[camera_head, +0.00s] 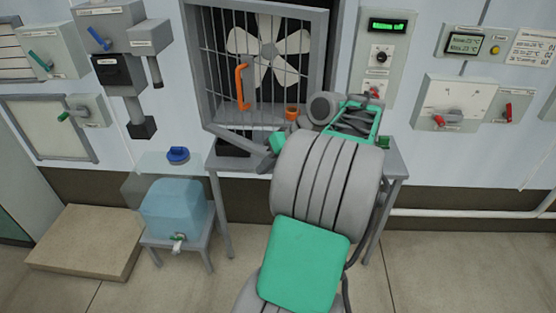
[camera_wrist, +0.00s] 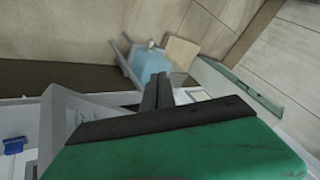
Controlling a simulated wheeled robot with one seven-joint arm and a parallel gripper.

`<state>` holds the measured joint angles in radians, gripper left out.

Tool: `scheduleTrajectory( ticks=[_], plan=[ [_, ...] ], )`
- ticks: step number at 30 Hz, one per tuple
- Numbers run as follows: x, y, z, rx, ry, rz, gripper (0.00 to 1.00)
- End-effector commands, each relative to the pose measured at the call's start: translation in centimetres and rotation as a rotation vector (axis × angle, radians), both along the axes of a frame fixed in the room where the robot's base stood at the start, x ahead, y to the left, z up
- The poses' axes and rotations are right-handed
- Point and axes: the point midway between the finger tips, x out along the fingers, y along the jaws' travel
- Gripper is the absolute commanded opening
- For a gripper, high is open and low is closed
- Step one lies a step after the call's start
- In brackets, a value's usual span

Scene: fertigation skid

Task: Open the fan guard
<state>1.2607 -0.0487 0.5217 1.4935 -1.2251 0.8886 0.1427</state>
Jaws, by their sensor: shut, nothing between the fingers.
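The fan guard (camera_head: 205,80) is a grey barred frame in the upper middle of the head view, in front of a white-bladed fan (camera_head: 268,48). An upright orange handle (camera_head: 242,88) is on its left part. The guard's lower right is partly hidden by my arm. I cannot tell for sure whether the guard stands slightly away from its housing. In the wrist view my gripper (camera_wrist: 158,78) is shut and empty, its two dark fingers together. It points toward the floor area with the blue tank. It is apart from the handle, below it in the head view.
A blue tank (camera_head: 172,208) on a stool and a beige slab (camera_head: 85,243) are at lower left. Control boxes (camera_head: 388,60) line the wall on both sides. Floor at right is clear.

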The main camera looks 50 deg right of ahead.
Motion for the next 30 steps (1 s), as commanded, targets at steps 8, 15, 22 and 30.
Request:
scheduleTrajectory(
  ticks=[8,15,22,30],
  plan=[
    [1.2,2.6,0.3,-0.003,-0.001,0.001,0.00],
    [1.2,2.6,0.3,-0.003,-0.001,0.001,0.00],
    [1.2,2.6,0.3,-0.003,-0.001,0.000,0.00],
    [1.2,2.6,0.3,-0.003,-0.001,0.000,0.00]
  ],
)
